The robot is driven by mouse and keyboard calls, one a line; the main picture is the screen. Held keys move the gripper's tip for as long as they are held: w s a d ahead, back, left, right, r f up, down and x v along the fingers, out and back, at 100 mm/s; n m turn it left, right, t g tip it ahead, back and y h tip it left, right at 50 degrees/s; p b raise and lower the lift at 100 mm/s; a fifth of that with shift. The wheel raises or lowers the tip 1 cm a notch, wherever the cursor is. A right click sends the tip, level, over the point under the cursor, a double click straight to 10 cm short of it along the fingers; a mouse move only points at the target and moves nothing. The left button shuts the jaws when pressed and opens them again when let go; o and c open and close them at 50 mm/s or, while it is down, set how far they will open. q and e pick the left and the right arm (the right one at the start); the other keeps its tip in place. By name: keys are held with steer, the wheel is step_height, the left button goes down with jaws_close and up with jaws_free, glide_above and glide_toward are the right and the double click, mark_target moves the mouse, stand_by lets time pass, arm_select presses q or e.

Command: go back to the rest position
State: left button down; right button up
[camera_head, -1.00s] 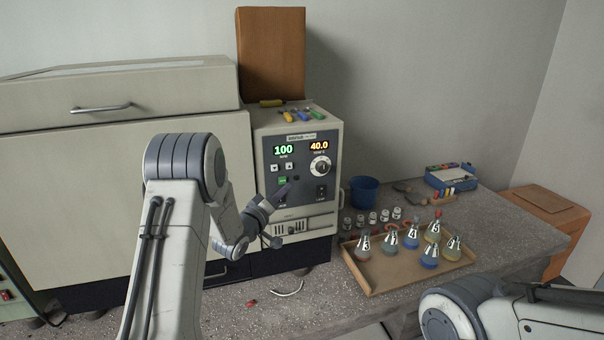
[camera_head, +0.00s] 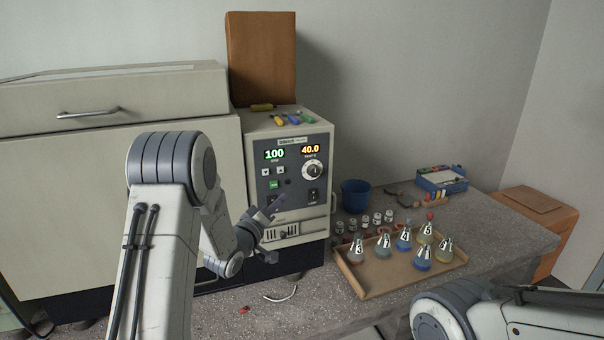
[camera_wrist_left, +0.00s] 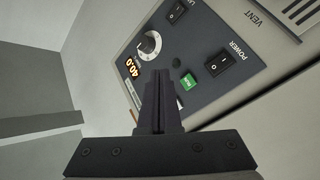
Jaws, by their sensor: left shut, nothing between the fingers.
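My left gripper (camera_head: 277,205) is in front of the lower part of the machine's control panel in the head view. In the left wrist view its fingers (camera_wrist_left: 160,98) are closed together with nothing between them. The control panel (camera_head: 291,170) shows a green 100 and an orange 40.0, with a dial (camera_head: 313,170) and a green button (camera_head: 274,185). The green button also shows in the left wrist view (camera_wrist_left: 189,81), just right of the fingers. My right arm shows at the bottom right, but its gripper is out of view.
A cardboard-coloured tray (camera_head: 375,291) with several numbered flasks stands on the bench (camera_head: 495,232), right of the machine. Small vials, a blue cup (camera_head: 356,196) and a blue box (camera_head: 441,180) are behind it. A pale curved piece (camera_head: 281,296) lies in front of the machine.

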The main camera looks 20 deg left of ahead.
arm_select(q)
steer(key=s+d+f+m+g+y, duration=0.1)
steer(key=s+d+f+m+g, duration=0.2)
steer(key=s+d+m+g, duration=0.95)
steer(key=s+d+m+g+y, duration=0.1)
steer(key=s+d+g, duration=0.2)
steer(key=s, duration=1.2)
steer(key=s+d+f+m+g+y, duration=0.1)
steer(key=s+d+g, duration=0.2)
steer(key=s, duration=1.2)
steer(key=shift+s+d+f, duration=0.15)
steer(key=shift+d, duration=0.5)
